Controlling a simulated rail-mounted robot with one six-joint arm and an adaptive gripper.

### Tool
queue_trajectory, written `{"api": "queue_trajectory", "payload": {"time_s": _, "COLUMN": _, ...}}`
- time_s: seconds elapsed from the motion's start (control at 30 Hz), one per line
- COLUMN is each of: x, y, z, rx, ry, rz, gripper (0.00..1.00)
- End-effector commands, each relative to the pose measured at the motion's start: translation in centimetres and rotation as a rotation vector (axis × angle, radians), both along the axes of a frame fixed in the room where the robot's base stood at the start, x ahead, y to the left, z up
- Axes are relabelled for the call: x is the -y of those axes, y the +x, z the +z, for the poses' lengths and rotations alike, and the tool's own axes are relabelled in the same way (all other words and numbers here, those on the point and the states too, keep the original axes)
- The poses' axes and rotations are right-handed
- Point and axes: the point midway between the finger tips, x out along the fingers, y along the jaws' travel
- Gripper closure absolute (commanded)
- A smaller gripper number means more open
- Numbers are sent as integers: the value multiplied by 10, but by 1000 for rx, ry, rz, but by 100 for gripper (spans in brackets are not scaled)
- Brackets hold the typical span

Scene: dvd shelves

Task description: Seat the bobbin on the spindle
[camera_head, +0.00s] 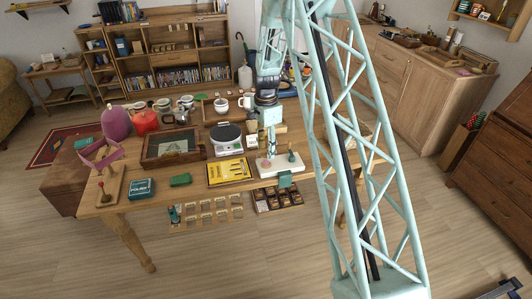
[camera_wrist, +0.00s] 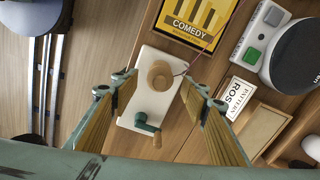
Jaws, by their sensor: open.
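A white base (camera_wrist: 150,100) lies on the table, with a green crank (camera_wrist: 147,128) and its wooden knob at one end. A round wooden piece, seemingly the bobbin (camera_wrist: 161,76), stands on the other end, and a thin red thread runs off to its right. No spindle shows apart from it, so I cannot tell how it sits. My gripper (camera_wrist: 159,88) is open, its wood-faced fingers on either side of the base in the wrist view, with the bobbin in line between them. In the head view my gripper (camera_head: 272,143) is above the white base (camera_head: 281,164) near the table's front edge.
A yellow COMEDY case (camera_head: 228,171) lies left of the base, with a scale (camera_head: 226,138) behind it. A framed tray (camera_head: 172,146) and mugs stand further left and back.

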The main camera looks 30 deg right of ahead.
Motion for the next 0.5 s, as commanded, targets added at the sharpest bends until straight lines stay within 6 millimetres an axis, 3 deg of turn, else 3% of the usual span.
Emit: {"api": "queue_trajectory", "payload": {"time_s": 0.5, "x": 0, "y": 1, "z": 68, "rx": 2, "ry": -1, "rz": 0, "gripper": 58}}
